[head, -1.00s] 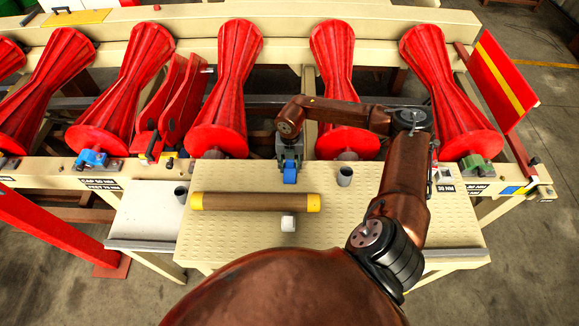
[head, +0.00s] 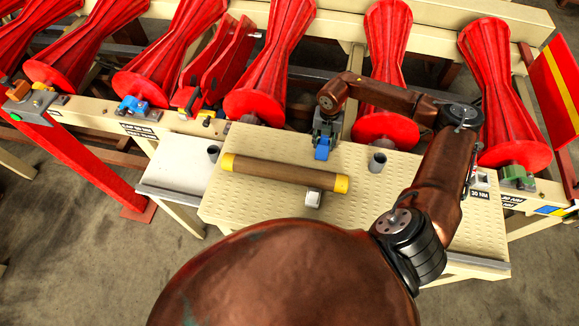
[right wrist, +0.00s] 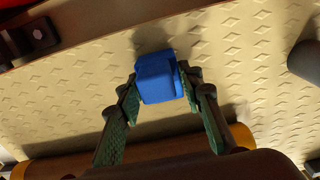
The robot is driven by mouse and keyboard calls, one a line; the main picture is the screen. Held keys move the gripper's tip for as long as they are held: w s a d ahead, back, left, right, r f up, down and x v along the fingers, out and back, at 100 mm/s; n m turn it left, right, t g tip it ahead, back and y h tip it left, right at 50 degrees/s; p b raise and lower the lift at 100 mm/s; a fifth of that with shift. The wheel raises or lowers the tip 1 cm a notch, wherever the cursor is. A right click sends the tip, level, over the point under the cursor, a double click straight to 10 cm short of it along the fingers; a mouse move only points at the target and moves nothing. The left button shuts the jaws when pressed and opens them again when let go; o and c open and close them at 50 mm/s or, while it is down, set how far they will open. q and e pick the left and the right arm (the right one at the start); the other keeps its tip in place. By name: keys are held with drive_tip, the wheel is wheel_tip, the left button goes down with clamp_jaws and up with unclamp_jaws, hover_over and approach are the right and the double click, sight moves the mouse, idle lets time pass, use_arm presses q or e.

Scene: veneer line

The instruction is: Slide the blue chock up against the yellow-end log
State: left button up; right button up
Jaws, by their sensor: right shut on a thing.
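The brown log (head: 285,174) with yellow ends lies across the tread-patterned table (head: 240,210). The blue chock (head: 322,149) stands on the far side of the log, right of its middle, with a gap of table between them. My right gripper (head: 323,140) reaches in from the far side and is shut on the blue chock. The right wrist view shows the chock (right wrist: 157,80) between the two fingertips, and part of the log (right wrist: 80,168) at the bottom. A white chock (head: 314,198) is at the log's near side. My left gripper is not in view.
A grey cup (head: 377,161) stands right of the blue chock, beyond the log's right end. Another grey cup (head: 213,153) stands near the log's left end. Red rollers (head: 270,60) line the back. The table's near right is clear.

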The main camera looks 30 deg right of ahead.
drive_tip(key=shift+s, duration=0.1)
drive_tip(key=shift+s+a+p, duration=0.75)
drive_tip(key=shift+s+a, duration=1.25)
drive_tip(key=shift+s, duration=0.2)
drive_tip(key=shift+s+a, duration=0.3)
drive_tip(key=shift+s, duration=0.15)
idle(0.6)
drive_tip(key=shift+f, duration=0.1)
idle(0.6)
drive_tip(key=o, duration=1.4)
drive_tip(key=shift+c, duration=0.2)
wheel_tip(320, 180, up, 12)
